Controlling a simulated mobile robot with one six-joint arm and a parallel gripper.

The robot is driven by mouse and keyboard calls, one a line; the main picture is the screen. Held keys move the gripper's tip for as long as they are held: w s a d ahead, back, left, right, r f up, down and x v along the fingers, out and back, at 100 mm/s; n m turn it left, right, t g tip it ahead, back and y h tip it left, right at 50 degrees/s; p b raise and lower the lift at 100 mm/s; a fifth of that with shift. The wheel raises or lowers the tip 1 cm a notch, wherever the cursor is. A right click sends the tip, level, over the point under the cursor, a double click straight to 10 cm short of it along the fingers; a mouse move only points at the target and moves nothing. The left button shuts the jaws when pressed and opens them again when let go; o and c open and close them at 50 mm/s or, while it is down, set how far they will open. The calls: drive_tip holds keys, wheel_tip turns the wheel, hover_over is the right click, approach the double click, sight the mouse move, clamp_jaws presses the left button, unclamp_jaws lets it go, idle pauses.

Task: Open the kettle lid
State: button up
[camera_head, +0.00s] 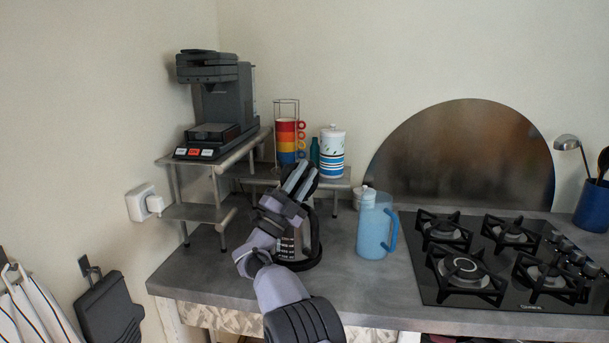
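The kettle (302,236) stands on the grey counter, left of the blue jug. Its black handle (318,238) shows on its right side, and part of its metallic body shows behind my arm. My gripper (297,182) is at the top of the kettle, overlapping it in the picture. Dark and light grey pieces rise there at a slant; I cannot tell which are fingers and which may be the lid. Much of the kettle's upper part and left side is hidden by my arm. The gap between my fingertips is not clear.
A translucent blue jug (376,226) stands close on the right, with a small white jar (364,198) behind it. A black gas hob (430,285) fills the right side. Behind, a metal shelf (226,212) carries a coffee machine (219,100), stacked cups (287,141) and a patterned canister (332,153).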

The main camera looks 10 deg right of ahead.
drive_tip(key=o, duration=0.3)
drive_tip(key=v, duration=1.7)
drive_tip(key=shift+s, duration=0.15)
drive_tip(key=shift+a+f, duration=0.1)
drive_tip(key=shift+f, duration=0.05)
